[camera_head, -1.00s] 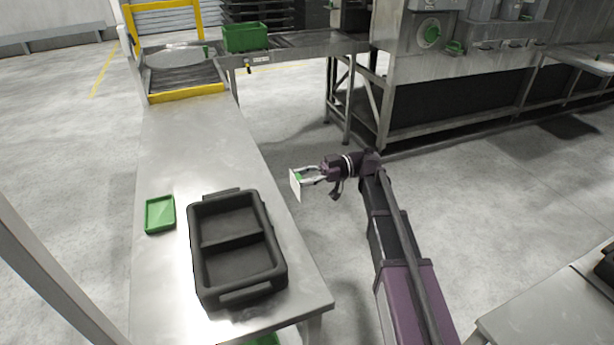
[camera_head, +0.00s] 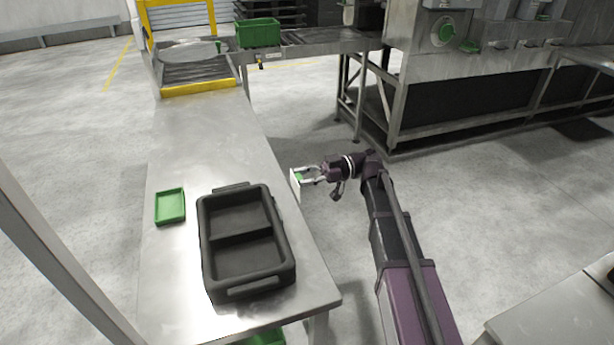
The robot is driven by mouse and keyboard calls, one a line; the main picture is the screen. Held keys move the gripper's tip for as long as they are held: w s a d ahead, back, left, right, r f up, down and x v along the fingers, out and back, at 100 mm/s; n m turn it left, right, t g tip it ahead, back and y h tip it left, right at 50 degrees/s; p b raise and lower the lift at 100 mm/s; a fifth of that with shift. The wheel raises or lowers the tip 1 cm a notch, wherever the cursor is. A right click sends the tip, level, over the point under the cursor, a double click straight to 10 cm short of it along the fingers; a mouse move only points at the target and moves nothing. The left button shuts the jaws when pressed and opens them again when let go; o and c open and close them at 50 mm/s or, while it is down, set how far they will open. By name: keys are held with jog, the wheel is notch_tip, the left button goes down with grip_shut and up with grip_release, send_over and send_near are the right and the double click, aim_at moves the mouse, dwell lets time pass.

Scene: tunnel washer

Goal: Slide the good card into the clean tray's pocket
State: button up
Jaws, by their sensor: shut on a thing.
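My gripper (camera_head: 308,174) is shut on a white card (camera_head: 295,184) with a green patch. It holds the card upright over the floor, close to the right edge of the steel table. A black tray (camera_head: 205,254) with two compartments and end handles lies on the table, to the left of and nearer than the card. Both compartments look empty. I cannot make out a card pocket on the tray from here. The card is apart from the tray.
A small green tray (camera_head: 170,206) lies on the steel table (camera_head: 190,130), left of the black tray. A green crate (camera_head: 258,33) stands on the conveyor at the back. A yellow-framed opening (camera_head: 180,45) is at the table's far end. Another table (camera_head: 560,305) is at lower right.

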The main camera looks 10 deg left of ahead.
aim_at(295, 191)
jog(key=shift+s+a+f, duration=0.15)
jog(key=shift+s+a, duration=0.15)
jog(key=shift+a, duration=0.2)
jog(key=shift+s+a+f+b, duration=0.2)
jog(key=shift+s+a+b, duration=0.15)
jog(key=shift+a, duration=0.25)
jog(key=shift+s+a+f, duration=0.15)
jog(key=shift+s+a, duration=0.25)
jog(key=shift+a, duration=0.2)
jog(key=shift+s+a+f, duration=0.1)
jog(key=shift+s+a, duration=0.05)
jog(key=shift+a, duration=0.15)
jog(key=shift+s+a+f+b, duration=0.1)
jog(key=shift+s+a+b, duration=0.15)
jog(key=shift+a+b, duration=0.1)
jog(key=shift+f+b, duration=0.95)
jog(key=shift+f+b, duration=0.35)
jog(key=shift+f, duration=0.2)
jog(key=shift+f+b, duration=0.2)
jog(key=shift+b, duration=0.15)
